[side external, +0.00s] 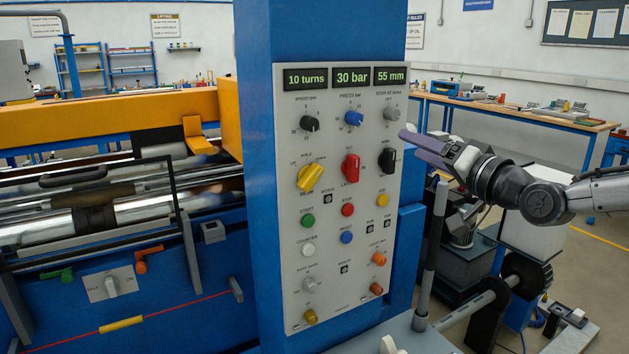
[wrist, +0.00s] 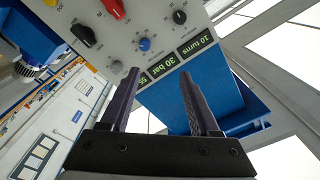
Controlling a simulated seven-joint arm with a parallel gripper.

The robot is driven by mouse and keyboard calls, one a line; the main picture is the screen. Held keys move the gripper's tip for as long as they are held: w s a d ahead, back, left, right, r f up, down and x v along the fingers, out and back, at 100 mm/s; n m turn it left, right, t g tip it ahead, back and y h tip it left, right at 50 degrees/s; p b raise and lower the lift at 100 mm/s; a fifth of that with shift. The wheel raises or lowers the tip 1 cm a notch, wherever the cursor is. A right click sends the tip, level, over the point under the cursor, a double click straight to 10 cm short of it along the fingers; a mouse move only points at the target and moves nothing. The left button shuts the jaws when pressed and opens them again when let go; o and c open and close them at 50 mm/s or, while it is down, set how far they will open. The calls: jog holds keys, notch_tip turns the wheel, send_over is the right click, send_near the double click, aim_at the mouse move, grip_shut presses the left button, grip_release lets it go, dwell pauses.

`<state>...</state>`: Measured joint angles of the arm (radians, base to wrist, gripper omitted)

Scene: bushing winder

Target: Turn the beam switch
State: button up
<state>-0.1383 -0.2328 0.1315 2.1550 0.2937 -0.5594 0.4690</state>
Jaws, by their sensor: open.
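The yellow switch (side external: 310,177) is on the grey control panel (side external: 290,260), below the black dial. Its small lettering appears to read UP, HOLD and DOWN, with what looks like BEAM beneath. Its handle is tilted. My gripper (side external: 405,140) is at the panel's right edge, level with the area between the upper dials and the switch row. In the wrist view my gripper (wrist: 160,76) is open, with two dark purple fingers apart and nothing between them.
A red switch (side external: 350,168) and a black switch (side external: 387,160) are right of the yellow one. Dials and displays lie above; several coloured buttons lie below. An upright grey post (side external: 431,250) stands right of the panel. An orange beam (side external: 110,115) is at left.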

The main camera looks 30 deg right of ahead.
jog(key=w+a+f+m, duration=0.1)
jog(key=w+a+f, duration=0.1)
jog(key=w+f, duration=0.3)
send_near(314, 179)
jog(key=shift+n+g, duration=0.3)
jog(key=w, duration=0.9)
jog(key=shift+w+d+r, duration=0.1)
jog(key=shift+w+r, duration=0.1)
jog(key=shift+w, duration=0.2)
grip_shut()
